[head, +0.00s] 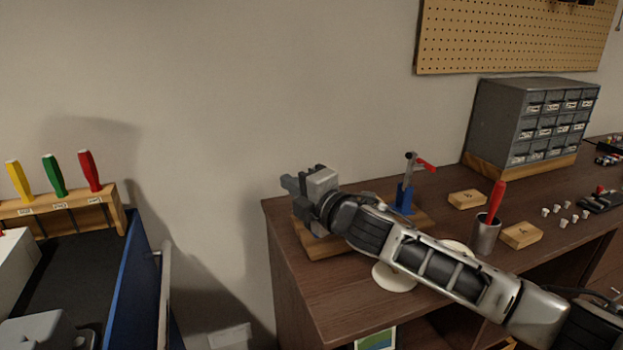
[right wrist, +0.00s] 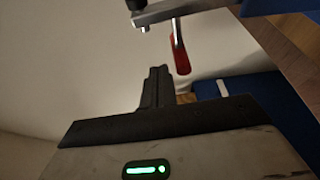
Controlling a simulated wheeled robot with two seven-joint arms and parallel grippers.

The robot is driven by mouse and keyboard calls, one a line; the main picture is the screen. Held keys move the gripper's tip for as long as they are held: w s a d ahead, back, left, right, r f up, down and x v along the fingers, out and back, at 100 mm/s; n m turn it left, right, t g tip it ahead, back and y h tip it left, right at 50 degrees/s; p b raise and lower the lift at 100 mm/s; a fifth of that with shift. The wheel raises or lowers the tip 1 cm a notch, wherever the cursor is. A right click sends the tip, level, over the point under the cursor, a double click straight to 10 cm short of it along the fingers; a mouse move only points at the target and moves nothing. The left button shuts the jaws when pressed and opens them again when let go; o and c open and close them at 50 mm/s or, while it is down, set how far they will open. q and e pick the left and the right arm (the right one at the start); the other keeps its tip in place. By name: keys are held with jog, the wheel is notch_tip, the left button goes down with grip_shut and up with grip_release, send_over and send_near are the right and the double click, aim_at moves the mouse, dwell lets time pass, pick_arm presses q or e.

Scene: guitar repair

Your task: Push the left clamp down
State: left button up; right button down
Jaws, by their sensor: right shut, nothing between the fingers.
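One clamp (head: 405,192) with a blue base and a red handle stands at the back of the wooden board (head: 325,244) on the bench. No second clamp shows in the head view; my right gripper and arm cover the board's left part. My right gripper (head: 292,184) is at the bench's left end, above the board. In the right wrist view its fingers (right wrist: 157,76) are shut and empty. A clamp's red handle (right wrist: 182,55) shows just beyond and right of the fingertips, with its grey metal arm (right wrist: 180,10) above. I cannot tell whether they touch. My left gripper is out of view.
A metal cup (head: 486,236) with a red tool, wooden blocks (head: 467,199), small white pieces and a grey drawer cabinet (head: 520,125) are on the bench to the right. A screwdriver rack (head: 65,212) and blue cart side (head: 135,285) stand left, across a gap.

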pick_arm(q)
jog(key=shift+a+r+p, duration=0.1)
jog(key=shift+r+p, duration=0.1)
jog(key=shift+p, duration=0.2)
pick_arm(e)
jog(key=d, duration=0.1)
jog(key=w+d, duration=0.1)
jog(key=d, duration=0.1)
jog(key=shift+w+d+r, duration=0.15)
jog(key=shift+w+d, duration=0.1)
jog(key=shift+d, duration=0.1)
jog(key=shift+d, duration=0.1)
jog(key=shift+d+m, duration=0.15)
jog(key=shift+m, duration=0.25)
